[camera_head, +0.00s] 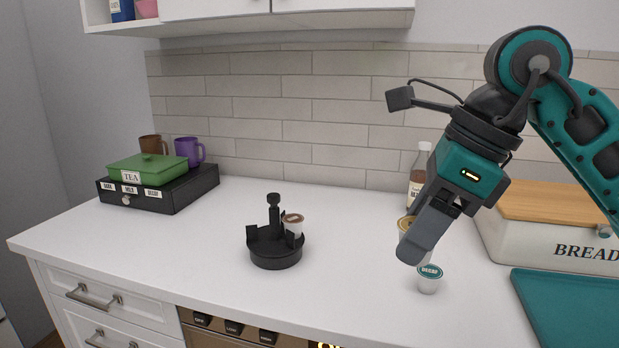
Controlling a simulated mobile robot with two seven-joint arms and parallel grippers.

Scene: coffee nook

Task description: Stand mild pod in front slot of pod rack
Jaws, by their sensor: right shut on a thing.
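The black pod rack (275,257) stands on the counter left of the middle, with a central post. A white pod with a brown lid (293,218) sits in its right side; the other slots are hard to make out. My right gripper (413,245) is to the right of the rack, pointing down and shut on a pod with a gold lid (404,224). The finger hides most of this pod, and its label cannot be read, so I cannot confirm it is the mild pod. My left gripper is not in view.
A decaf pod (429,280) stands on the counter just below my right gripper. A bottle (418,172), a bread box (545,238) and a teal board (570,305) are at the right. A black drawer box (186,189) is at back left. The counter between rack and gripper is clear.

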